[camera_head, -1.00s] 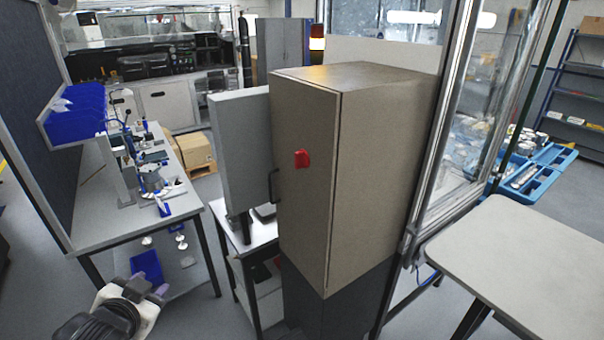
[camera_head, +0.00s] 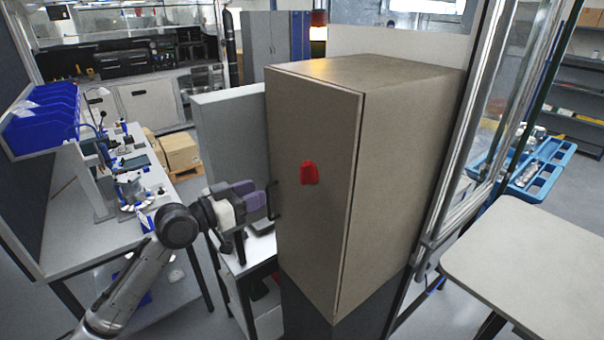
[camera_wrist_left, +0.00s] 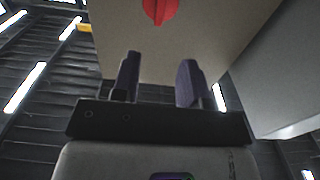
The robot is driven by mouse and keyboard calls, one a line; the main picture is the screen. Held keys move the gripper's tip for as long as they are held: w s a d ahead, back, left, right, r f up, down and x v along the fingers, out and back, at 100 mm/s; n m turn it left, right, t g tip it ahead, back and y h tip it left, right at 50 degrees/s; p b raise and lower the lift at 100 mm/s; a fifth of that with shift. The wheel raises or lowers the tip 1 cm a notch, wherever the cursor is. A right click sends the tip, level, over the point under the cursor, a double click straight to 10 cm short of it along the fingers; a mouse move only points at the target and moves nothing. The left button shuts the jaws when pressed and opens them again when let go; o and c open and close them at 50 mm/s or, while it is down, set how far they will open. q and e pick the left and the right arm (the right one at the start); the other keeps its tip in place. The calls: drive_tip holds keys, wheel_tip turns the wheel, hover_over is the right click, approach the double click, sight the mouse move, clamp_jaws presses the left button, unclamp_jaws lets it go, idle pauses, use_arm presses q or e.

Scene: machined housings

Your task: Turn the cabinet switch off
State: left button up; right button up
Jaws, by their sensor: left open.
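The cabinet (camera_head: 400,150) is a tall beige box with its door facing left in the head view. My left gripper (camera_head: 262,196) has purple fingers and is in front of the door, left of and slightly below the switch. In the left wrist view my gripper (camera_wrist_left: 158,82) is open and empty, its two fingers apart. The red switch (camera_wrist_left: 160,10) shows beyond them at the top, cut off by the edge. My right gripper is not in view.
A grey panel (camera_head: 228,135) stands close behind the gripper, left of the cabinet. A workbench (camera_head: 95,225) with tools and blue bins (camera_head: 45,120) is at the left. A bare table (camera_head: 540,270) is at the right. Glass framing borders the cabinet's right side.

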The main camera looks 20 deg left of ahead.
sight(301, 174)
use_arm(q)
drive_tip(key=p+x, duration=0.3)
drive_tip(key=x, duration=1)
drive_tip(key=shift+r, duration=0.1)
drive_tip(key=shift+c, duration=1.3)
clamp_jaws()
